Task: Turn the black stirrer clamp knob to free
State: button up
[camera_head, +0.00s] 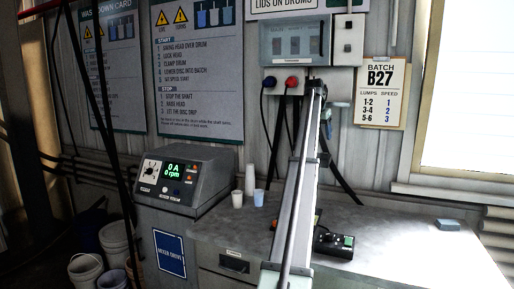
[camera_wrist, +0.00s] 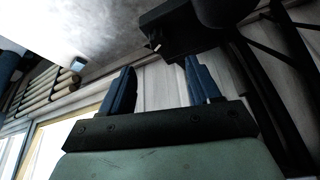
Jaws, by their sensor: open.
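I cannot make out the black stirrer clamp knob for certain in either view. In the wrist view a dark, bulky part (camera_wrist: 185,28) with a small pale mark hangs at the top, just beyond the fingertips; I cannot tell whether the knob belongs to it. My gripper (camera_wrist: 160,66) shows in the wrist view as two blue fingers, open and apart, with nothing between them but the ribbed wall behind. In the head view a long grey column (camera_head: 297,190) rises slanted through the middle. My gripper is not clear there.
The bench (camera_head: 390,250) carries a drive box (camera_head: 182,178) reading 0 rpm, several cups (camera_head: 250,180), a black control box (camera_head: 333,243) and a blue block (camera_head: 448,224). Buckets (camera_head: 86,270) stand on the floor at left. The bench's right part is mostly clear.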

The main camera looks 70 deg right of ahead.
notch_tip(320, 180, up, 5)
jog(key=w+n+h, duration=0.2)
jog(key=w+n, duration=0.1)
jog(key=n, duration=0.2)
jog(key=w+d+f+n+t+h, duration=0.1)
jog(key=w+f+n+t+h, duration=0.15)
jog(key=w+n, duration=0.5)
jog(key=w+a+f+n+t, duration=0.1)
jog(key=w+a+f, duration=0.1)
jog(key=w+f, duration=0.3)
jog(key=w+a+f+n+t, duration=0.1)
jog(key=w+f, duration=0.4)
jog(key=w, duration=0.7)
jog(key=shift+w+a+f+t+y, duration=0.25)
jog(key=shift+w+a+t+y, duration=0.1)
jog(key=shift+a+y, duration=0.15)
jog(key=shift+n, duration=0.25)
